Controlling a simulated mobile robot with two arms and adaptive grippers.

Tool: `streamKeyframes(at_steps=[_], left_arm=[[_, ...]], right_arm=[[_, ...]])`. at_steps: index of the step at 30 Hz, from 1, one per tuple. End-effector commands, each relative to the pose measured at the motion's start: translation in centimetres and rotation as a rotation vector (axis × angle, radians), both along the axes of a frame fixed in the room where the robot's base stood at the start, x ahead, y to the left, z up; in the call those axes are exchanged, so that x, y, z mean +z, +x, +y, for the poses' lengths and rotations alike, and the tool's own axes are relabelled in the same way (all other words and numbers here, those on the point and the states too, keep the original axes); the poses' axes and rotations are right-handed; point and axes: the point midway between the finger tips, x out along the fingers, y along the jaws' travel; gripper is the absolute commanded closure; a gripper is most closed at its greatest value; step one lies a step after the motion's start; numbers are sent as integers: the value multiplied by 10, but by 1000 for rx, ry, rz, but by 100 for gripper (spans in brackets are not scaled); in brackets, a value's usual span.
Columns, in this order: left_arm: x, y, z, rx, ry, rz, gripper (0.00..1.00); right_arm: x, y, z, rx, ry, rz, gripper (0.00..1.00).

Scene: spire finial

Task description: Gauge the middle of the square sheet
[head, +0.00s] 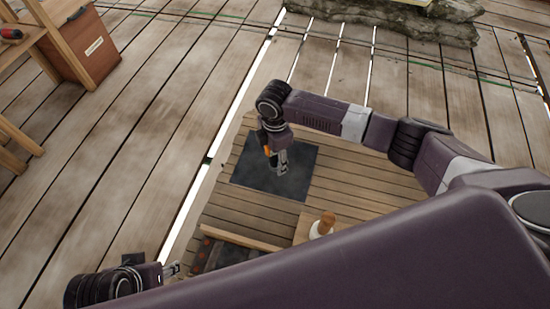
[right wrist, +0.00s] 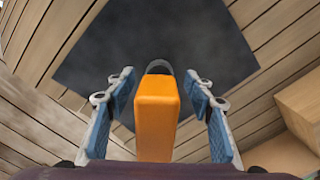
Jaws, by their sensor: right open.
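The dark square sheet (head: 302,165) lies flat on the planks in the middle of the head view. It also fills the upper middle of the right wrist view (right wrist: 205,35). My right gripper (head: 280,168) points down over the sheet. In the right wrist view its blue-padded fingers (right wrist: 160,105) stand apart. An orange block (right wrist: 157,115) with a grey rounded end shows between them, with a gap on each side. I cannot tell what supports it. My left gripper (head: 172,269) is at the lower left, away from the sheet; its opening is unclear.
Stonework (head: 390,22) lies at the back.

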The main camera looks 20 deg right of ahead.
Motion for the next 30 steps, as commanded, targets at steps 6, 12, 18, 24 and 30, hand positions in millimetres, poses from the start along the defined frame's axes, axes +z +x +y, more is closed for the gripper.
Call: streamKeyframes(at_steps=[6,12,18,24,30], left_arm=[[0,-1,0,0,-1,1,60],[0,-1,0,1,-1,1,60],[0,-1,0,1,-1,2,60],[0,-1,0,1,-1,2,60],[0,-1,0,1,-1,2,60]], right_arm=[[36,2,0,2,2,-6,52],[79,2,1,1,2,-6,52],[108,1,0,0,2,-3,52],[118,1,0,0,0,-2,52],[118,0,0,0,0,-1,52]])
